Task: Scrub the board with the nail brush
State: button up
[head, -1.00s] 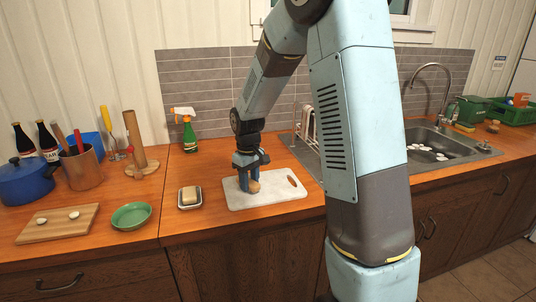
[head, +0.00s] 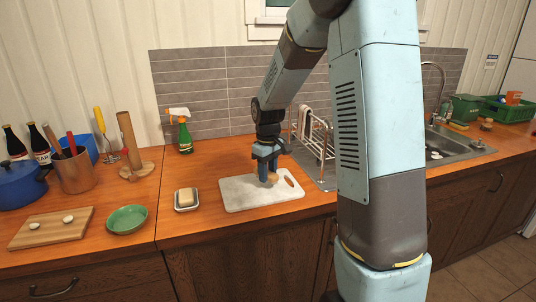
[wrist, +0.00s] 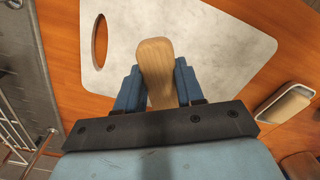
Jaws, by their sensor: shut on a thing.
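The board (head: 240,194) is a pale grey slab with an oval handle hole, lying flat on the wooden counter. It fills much of the wrist view (wrist: 215,55). My gripper (head: 268,174) points down over the board's right part, near the handle hole. It is shut on the nail brush (wrist: 154,62), whose rounded wooden body shows between the two blue fingers. In the head view only a small tan part of the brush (head: 272,178) shows beside the fingers. The bristles are hidden, and I cannot tell whether they touch the board.
A soap dish (head: 187,207) with a tan bar is left of the board. A green spray bottle (head: 184,136) stands behind. A dish rack (head: 318,140) and the sink (head: 455,148) are to the right. A green bowl (head: 127,219) is farther left.

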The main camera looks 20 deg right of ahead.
jog(key=shift+r, duration=2.85)
